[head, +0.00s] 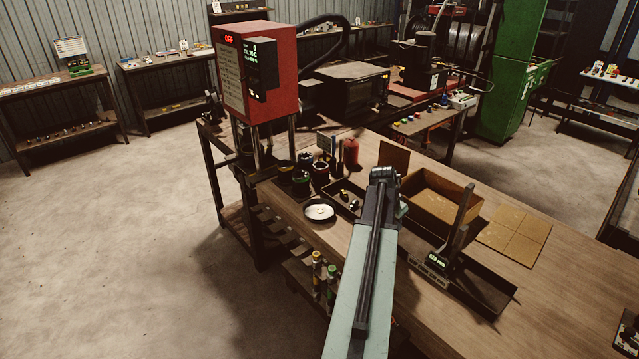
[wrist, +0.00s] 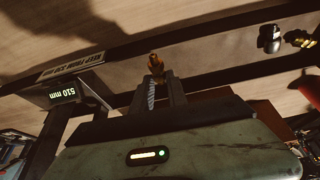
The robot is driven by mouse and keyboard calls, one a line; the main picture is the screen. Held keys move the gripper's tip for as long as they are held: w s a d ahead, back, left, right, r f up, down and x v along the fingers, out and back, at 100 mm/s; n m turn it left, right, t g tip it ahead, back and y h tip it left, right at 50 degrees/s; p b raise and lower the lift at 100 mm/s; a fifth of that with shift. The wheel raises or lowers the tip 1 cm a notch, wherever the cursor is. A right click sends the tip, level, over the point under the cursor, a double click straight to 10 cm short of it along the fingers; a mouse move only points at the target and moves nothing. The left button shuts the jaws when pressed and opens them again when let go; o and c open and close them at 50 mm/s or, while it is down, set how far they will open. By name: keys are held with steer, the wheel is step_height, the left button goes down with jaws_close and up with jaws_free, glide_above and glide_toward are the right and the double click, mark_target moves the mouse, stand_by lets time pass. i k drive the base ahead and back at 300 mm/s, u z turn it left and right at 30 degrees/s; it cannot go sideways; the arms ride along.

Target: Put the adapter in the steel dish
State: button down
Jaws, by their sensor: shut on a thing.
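My gripper (wrist: 158,88) is shut on a small brass fitting, taken as the adapter (wrist: 155,62), whose top end sticks out past the fingertips. In the head view my arm reaches over the bench and hides the fingers and this fitting. The round steel dish (head: 319,213) stands on the bench to the left of my arm, near the bench edge. A small light-coloured spot or thing shows in its middle; I cannot tell what it is. The dish is not clearly seen in the wrist view.
A dark tray with small fittings (head: 346,198) lies between dish and arm; silver and brass fittings (wrist: 270,40) show in the wrist view. The red crimper (head: 258,75) stands behind left. A cardboard box (head: 432,196) and a measuring stand (head: 456,232) are at right.

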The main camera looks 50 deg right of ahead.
mark_target(320, 213)
steer(key=i, duration=0.95)
